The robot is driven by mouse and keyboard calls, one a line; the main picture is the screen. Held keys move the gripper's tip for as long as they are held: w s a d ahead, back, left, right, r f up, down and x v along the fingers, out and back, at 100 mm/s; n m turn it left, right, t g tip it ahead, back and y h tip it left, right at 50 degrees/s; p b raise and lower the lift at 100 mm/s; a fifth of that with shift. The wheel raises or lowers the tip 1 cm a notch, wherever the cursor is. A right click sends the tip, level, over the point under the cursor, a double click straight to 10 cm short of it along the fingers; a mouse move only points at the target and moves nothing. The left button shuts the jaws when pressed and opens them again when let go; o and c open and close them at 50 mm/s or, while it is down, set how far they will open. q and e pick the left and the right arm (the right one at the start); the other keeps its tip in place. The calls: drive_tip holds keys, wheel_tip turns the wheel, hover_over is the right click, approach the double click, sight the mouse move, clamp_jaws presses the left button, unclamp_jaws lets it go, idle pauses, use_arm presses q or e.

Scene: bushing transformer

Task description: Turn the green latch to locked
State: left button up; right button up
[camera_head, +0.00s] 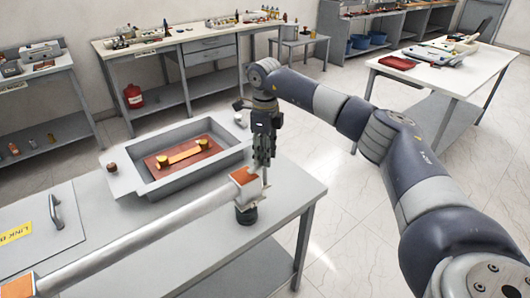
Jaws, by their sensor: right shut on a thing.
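I cannot make out a green latch in this view. My right gripper (262,160) points down over the right end of the near grey bench. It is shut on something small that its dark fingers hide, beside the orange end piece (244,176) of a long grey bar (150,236). A dark round knob or post (246,213) stands under that end piece. The bar runs to the lower left, to another orange end (18,287). My left gripper is not in view.
A grey tray (146,186) holding a red-brown plate with a brass strip (185,154) lies behind the bar. A panel with a handle (56,211) and a yellow label (15,233) lies at the left. Other benches stand farther back, with open floor between.

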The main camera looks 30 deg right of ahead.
drive_tip(key=shift+m, duration=0.6)
drive_tip(key=shift+r, duration=0.1)
drive_tip(key=o, duration=1.1)
wheel_tip(320, 180, up, 12)
drive_tip(key=shift+f, duration=0.1)
